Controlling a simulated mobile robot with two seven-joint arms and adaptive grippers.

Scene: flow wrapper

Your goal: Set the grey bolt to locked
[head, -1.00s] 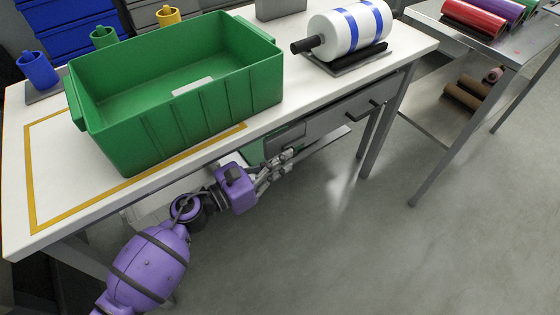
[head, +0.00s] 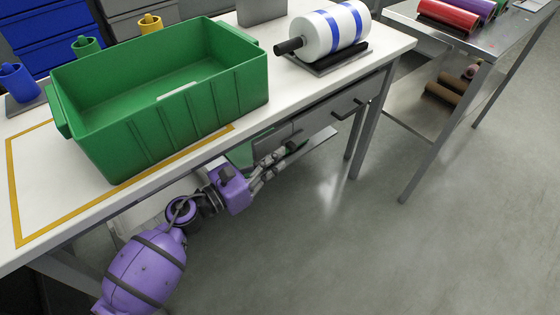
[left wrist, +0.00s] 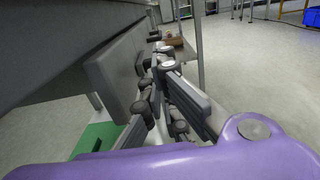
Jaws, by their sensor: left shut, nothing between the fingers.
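My left gripper (head: 277,158) is low at the front of the white bench, just under a grey plate (head: 285,134) on the bench front. Its fingers are shut with nothing between them. A small dark knob-like part (head: 293,147) shows by the fingertips; I cannot tell for sure whether it belongs to the grey bolt. In the left wrist view the gripper (left wrist: 163,58) points along the bench front, close beside the grey plate (left wrist: 112,75). The bolt's position cannot be read, as the fingers crowd that spot. My right gripper is not in view.
A drawer with a black handle (head: 349,109) is right of the gripper. A green bin (head: 190,115) and a film roll (head: 331,33) stand on the bench (head: 60,205). A metal table (head: 455,42) with coloured rolls is at the right. The floor in front is clear.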

